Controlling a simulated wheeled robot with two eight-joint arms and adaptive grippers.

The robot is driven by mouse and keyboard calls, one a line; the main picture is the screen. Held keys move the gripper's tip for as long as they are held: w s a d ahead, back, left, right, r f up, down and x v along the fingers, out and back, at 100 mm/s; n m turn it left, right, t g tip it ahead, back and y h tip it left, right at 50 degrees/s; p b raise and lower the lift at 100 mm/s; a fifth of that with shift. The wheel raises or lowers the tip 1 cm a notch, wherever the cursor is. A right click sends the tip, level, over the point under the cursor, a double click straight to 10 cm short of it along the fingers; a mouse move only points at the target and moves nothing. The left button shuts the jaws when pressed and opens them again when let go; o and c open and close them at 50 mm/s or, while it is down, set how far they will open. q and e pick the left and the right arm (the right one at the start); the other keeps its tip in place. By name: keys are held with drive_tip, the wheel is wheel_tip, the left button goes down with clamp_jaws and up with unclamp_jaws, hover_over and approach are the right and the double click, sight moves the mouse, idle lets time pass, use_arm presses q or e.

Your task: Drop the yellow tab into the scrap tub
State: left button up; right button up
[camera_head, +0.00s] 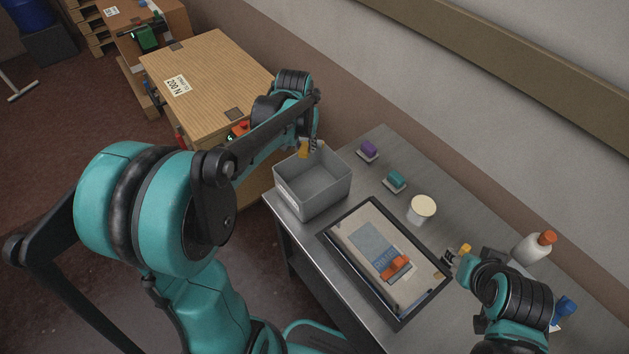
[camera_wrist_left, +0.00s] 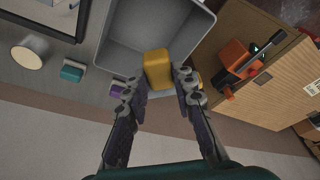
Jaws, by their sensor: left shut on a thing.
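The yellow tab (camera_wrist_left: 157,68) is between the fingertips of my left gripper (camera_wrist_left: 158,84) in the left wrist view, and the fingers are shut on it. In the head view the yellow tab (camera_head: 303,148) hangs above the back part of the grey scrap tub (camera_head: 312,203), beside my left gripper (camera_head: 310,146). The tub's open mouth also shows in the left wrist view (camera_wrist_left: 103,35), and the visible inside looks empty. My right gripper (camera_head: 467,258) is at the right of the black-framed tray. Its finger opening is too small to judge.
The black-framed tray (camera_head: 340,246) holds a blue-grey packet and an orange tool (camera_head: 396,268). Purple (camera_head: 368,149) and teal (camera_head: 395,180) blocks and a white cup (camera_head: 422,209) stand behind. A white bottle (camera_head: 530,248) is at right. A wooden crate (camera_head: 210,75) stands left of the bench.

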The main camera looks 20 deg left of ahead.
use_arm(q)
wheel_tip(320, 180, down, 5)
drive_tip(key=b, duration=0.3)
drive_tip(key=shift+r, duration=0.15)
drive_tip(key=o, duration=1.1)
drive_tip(key=shift+r, duration=0.1)
drive_tip(key=v, duration=1.2)
drive_tip(key=shift+w, duration=0.1)
